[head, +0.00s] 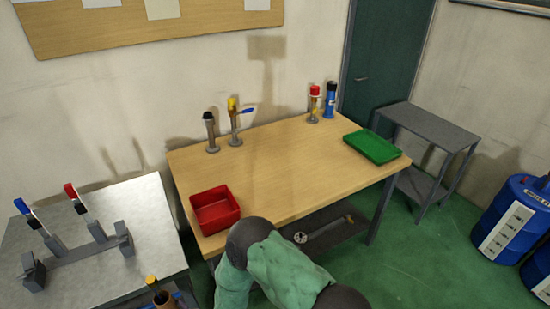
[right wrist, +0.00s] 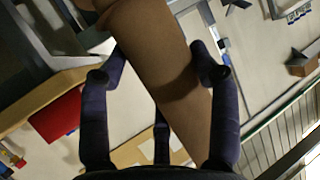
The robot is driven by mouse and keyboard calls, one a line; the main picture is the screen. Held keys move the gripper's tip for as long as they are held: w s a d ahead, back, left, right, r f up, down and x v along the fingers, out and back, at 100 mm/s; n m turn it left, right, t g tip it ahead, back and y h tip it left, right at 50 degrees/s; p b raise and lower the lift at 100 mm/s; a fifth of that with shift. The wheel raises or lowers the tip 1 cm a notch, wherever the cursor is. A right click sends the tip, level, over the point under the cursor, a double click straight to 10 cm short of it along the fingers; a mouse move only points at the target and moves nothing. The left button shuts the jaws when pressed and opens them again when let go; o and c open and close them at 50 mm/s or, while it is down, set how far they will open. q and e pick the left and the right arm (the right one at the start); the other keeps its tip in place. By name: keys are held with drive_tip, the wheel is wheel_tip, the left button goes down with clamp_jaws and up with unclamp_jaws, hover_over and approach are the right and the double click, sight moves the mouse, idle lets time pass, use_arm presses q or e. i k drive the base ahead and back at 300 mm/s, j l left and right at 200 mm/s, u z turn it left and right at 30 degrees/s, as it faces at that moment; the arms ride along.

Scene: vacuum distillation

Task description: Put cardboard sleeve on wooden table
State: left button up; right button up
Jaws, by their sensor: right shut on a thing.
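The wooden table (head: 290,168) stands in the middle of the head view, with bare top between the things on it. In the right wrist view, a brown cardboard sleeve (right wrist: 165,85) runs between the dark fingers of my right gripper (right wrist: 163,62), which is shut on it. The sleeve's upper end is cut off by the frame edge. In the head view my right arm bends in front of the table's near edge, and I cannot make out the gripper or the sleeve there. My left gripper is in neither view.
A red bin (head: 215,209) sits at the table's left front and a green tray (head: 372,147) at its right. Several upright tools line the back edge. A metal table (head: 120,205) with a grey rack (head: 75,259) stands left. A grey shelf cart (head: 430,126) stands right.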

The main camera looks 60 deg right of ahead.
sight(308, 176)
drive_tip(key=l+z, duration=0.35)
drive_tip(key=l, duration=0.2)
drive_tip(key=l+z, duration=0.3)
drive_tip(key=l, duration=0.25)
drive_tip(key=l+z, duration=0.35)
drive_tip(key=l, duration=0.2)
